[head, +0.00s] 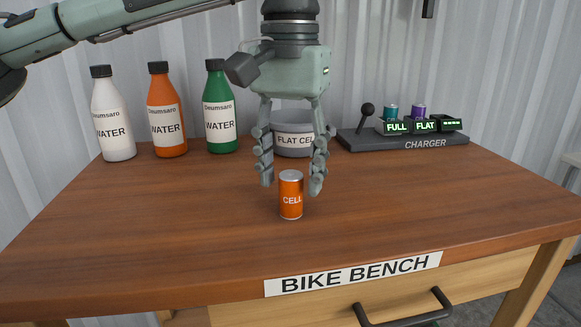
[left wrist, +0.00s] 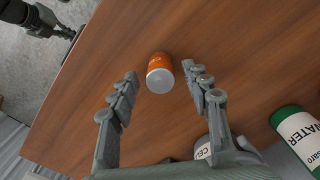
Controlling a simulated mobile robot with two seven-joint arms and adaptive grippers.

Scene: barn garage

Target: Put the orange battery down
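The orange battery (head: 291,199), marked CELL, stands upright on the bench (head: 180,215), towards the middle front. In the left wrist view the orange battery (left wrist: 160,74) shows its pale round end. My left gripper (head: 291,186) points down just above and behind it, with fingers spread. The left wrist view shows the fingertips of my left gripper (left wrist: 160,80) on either side of the battery, with a gap at each side. Nothing is held. My right gripper is not seen in the head view.
White (head: 113,122), orange (head: 166,118) and green (head: 219,115) water bottles stand at the back left. A FLAT CELL bin (head: 293,141) is behind my gripper. The charger (head: 375,142) at the back right holds teal and purple batteries. The bench front is clear.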

